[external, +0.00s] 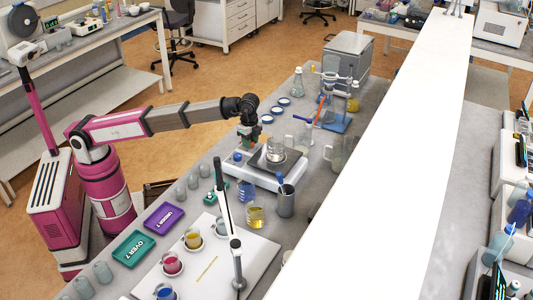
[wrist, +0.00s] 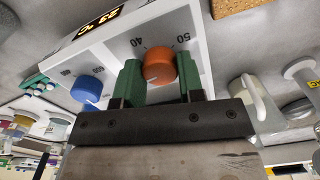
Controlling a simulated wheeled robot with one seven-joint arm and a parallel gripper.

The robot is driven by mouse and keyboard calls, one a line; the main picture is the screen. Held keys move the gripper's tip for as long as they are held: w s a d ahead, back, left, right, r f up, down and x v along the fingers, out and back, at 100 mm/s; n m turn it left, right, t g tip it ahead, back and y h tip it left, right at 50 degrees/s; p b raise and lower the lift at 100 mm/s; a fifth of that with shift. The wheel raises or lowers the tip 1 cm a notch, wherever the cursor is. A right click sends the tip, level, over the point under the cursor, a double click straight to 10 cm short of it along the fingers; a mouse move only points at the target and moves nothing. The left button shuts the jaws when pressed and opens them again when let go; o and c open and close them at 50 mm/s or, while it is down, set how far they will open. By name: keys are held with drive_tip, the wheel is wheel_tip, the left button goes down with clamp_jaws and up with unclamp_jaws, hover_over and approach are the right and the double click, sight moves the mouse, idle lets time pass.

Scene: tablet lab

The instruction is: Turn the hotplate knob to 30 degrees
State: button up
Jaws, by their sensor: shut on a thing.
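The white hotplate (external: 262,180) stands on the grey bench, with a glass beaker (external: 275,151) on its top plate. In the wrist view, its front panel (wrist: 112,52) has an orange knob (wrist: 158,66), with scale numbers 40 and 50 showing beside it. A blue knob (wrist: 90,90) sits to the left. A dark display (wrist: 100,20) shows upside-down orange digits that look like 23 °C. My gripper (wrist: 159,78) has its green fingers on both sides of the orange knob and is shut on it. I cannot read the orange knob's pointer; the rest of its scale is hidden.
A blue beaker (external: 246,190), a beaker of yellow liquid (external: 255,216) and a grey cup (external: 286,202) stand close in front of the hotplate. A glass jug (wrist: 253,97) is right of my gripper in the wrist view. A blue-based stand (external: 336,122) is behind.

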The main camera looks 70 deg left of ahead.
drive_tip(key=o, duration=0.9)
wheel_tip(320, 180, up, 11)
drive_tip(key=shift+f, duration=0.1)
idle(0.3)
